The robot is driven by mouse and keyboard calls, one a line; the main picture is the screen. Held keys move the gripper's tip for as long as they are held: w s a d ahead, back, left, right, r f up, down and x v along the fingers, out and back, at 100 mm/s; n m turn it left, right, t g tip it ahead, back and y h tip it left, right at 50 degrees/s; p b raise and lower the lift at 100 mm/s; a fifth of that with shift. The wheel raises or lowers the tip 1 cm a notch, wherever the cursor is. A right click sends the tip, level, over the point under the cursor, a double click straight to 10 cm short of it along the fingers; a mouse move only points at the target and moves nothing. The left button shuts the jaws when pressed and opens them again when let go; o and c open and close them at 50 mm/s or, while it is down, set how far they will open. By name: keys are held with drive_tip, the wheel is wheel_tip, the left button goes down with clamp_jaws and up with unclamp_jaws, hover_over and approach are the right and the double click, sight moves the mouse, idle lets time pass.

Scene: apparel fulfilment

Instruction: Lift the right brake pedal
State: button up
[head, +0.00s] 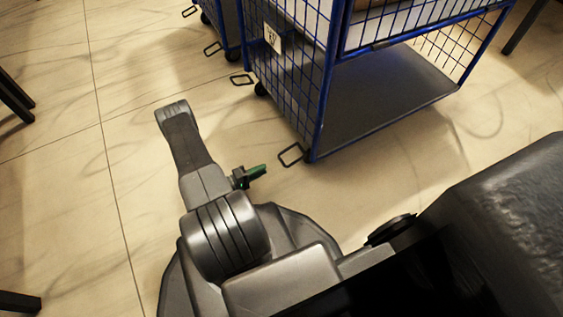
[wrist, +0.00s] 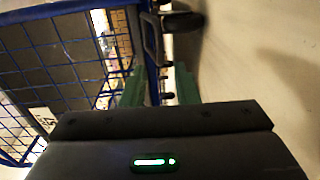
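A blue wire cage cart (head: 322,95) stands ahead with two black loop pedals at its near end. The right brake pedal (head: 290,154) sticks out low by the near corner post. The left pedal (head: 241,80) is further back. My gripper (head: 258,172) is just left of and below the right pedal in the head view, apart from it there. In the wrist view its two green fingers (wrist: 160,88) stand apart, with a gap between them. A dark pedal loop (wrist: 151,40) shows beyond the fingertips, beside a black wheel (wrist: 183,21). I cannot tell the exact distance.
A second blue cart (head: 226,25) stands behind to the left, with its own pedals (head: 212,48). A white label (head: 272,38) hangs on the nearer cart. The marble floor (head: 60,180) at left is mostly clear. Dark legs (head: 14,100) stand at the left edge.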

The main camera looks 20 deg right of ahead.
sight(282, 161)
drive_tip(key=d+b, duration=0.1)
drive_tip(key=d, duration=0.5)
drive_tip(key=w+d+b, duration=0.1)
drive_tip(key=d, duration=0.3)
drive_tip(key=shift+f+b, duration=0.15)
drive_tip(key=shift+b, duration=0.15)
clamp_jaws()
